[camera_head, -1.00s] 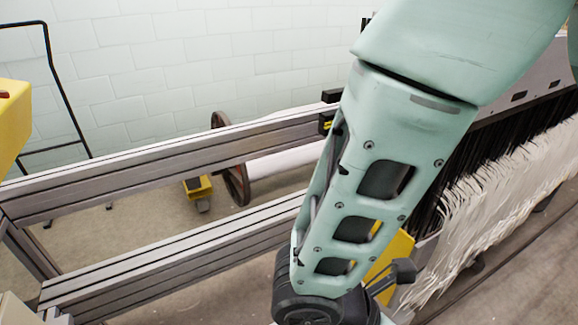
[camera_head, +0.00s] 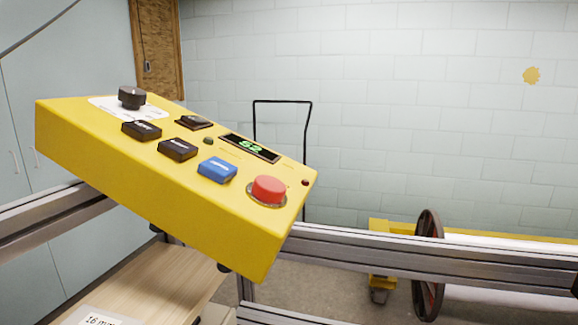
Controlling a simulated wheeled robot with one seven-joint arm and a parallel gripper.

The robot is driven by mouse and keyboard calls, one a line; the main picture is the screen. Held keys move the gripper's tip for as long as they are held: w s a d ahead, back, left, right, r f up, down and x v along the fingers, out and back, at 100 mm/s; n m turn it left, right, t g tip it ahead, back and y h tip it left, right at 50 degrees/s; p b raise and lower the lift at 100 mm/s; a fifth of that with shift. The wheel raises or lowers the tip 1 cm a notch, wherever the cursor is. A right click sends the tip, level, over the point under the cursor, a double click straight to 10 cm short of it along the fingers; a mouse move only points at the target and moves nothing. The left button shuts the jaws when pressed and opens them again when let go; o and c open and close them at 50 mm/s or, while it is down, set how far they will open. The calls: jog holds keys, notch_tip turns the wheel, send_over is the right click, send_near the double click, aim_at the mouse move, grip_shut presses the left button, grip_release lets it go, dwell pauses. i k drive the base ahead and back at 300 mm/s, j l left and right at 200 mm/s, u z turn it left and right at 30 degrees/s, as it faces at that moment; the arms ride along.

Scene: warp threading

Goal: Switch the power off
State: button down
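A yellow control box (camera_head: 170,205) stands tilted in the left half of the head view. On its top are a black rotary knob (camera_head: 131,97) on a white label, a small black switch (camera_head: 193,122), two black buttons (camera_head: 142,130) (camera_head: 178,149), a blue button (camera_head: 217,169) and a large red round button (camera_head: 268,190). A small display (camera_head: 250,147) is lit with green digits, which look like 62. A small dark red light (camera_head: 305,182) is at the right corner. My gripper is not in view.
Grey metal rails (camera_head: 430,262) run right from behind the box. A wooden surface (camera_head: 150,285) with a "16 mm" label lies below the box. A black tubular frame (camera_head: 282,102) stands by the pale block wall.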

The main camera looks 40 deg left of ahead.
aim_at(194, 120)
jog(key=u, duration=2)
jog(key=k, duration=0.1)
